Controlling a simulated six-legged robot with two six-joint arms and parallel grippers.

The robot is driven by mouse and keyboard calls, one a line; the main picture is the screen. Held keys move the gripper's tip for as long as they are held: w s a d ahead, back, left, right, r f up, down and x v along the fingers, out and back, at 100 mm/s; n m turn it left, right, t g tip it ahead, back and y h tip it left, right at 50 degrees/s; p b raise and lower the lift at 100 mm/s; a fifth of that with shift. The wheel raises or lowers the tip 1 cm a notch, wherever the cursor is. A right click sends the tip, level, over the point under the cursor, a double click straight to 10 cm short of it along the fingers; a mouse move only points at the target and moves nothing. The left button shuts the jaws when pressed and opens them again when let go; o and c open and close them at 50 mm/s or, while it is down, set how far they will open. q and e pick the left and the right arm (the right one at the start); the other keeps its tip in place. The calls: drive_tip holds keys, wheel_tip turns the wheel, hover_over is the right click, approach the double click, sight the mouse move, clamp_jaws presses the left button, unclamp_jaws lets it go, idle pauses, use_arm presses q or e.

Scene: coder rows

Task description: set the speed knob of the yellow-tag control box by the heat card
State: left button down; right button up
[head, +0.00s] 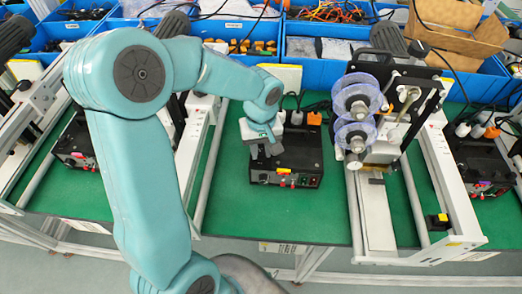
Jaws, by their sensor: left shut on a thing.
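The control box with a yellow tag (302,158) is black and stands on the green bench top, right of the picture's middle. Its front face carries small yellow and red marks and a few small controls. My left gripper (266,150) reaches down onto the left part of the box top. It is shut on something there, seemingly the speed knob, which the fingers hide. The knob's setting cannot be read. A pale yellow card (288,76) stands behind the box; I cannot read it or tell whether it is the heat card. My right gripper is not in view.
A coder machine with clear blue-tinted reels (357,104) stands close right of the box. Other black boxes stand at left (74,146) and right (482,160). Blue bins (320,68) line the back. Green bench (232,200) is bare in front.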

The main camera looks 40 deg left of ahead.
sight(262, 152)
use_arm(q)
drive_tip(key=m+b, duration=0.1)
drive_tip(key=m, duration=0.4)
drive_tip(key=shift+w+m, duration=0.1)
drive_tip(key=shift+m, duration=0.2)
drive_tip(key=shift+r, duration=0.1)
idle(0.4)
drive_tip(key=c, duration=1.2)
unclamp_jaws()
drive_tip(key=shift+r, duration=0.15)
wheel_tip(262, 152, up, 16)
drive_tip(key=shift+f, duration=0.1)
